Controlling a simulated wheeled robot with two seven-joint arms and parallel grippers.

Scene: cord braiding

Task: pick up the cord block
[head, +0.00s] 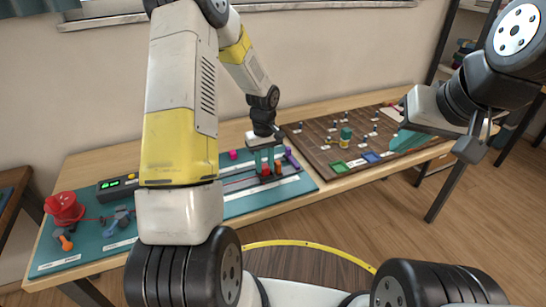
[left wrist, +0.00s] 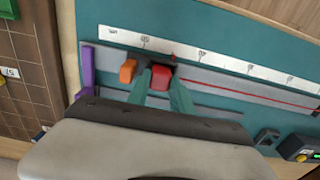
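A red block (left wrist: 162,77) with a red cord running from it sits on a grey rail in the left wrist view; I take it to be the cord block. It also shows in the head view (head: 266,172). My left gripper (left wrist: 161,82) reaches down over it, with one teal finger on each side. The block nearly fills the gap, and I cannot tell whether the fingers press on it. My right gripper (head: 405,141) hangs over the right part of the table, away from the block; its finger gap is not clear.
An orange block (left wrist: 127,71) stands close beside the left gripper's finger, and a purple bar (left wrist: 88,70) stands at the rail's end. A brown pegged board (head: 335,143) lies to the right. A red device (head: 64,208) stands at the table's left end.

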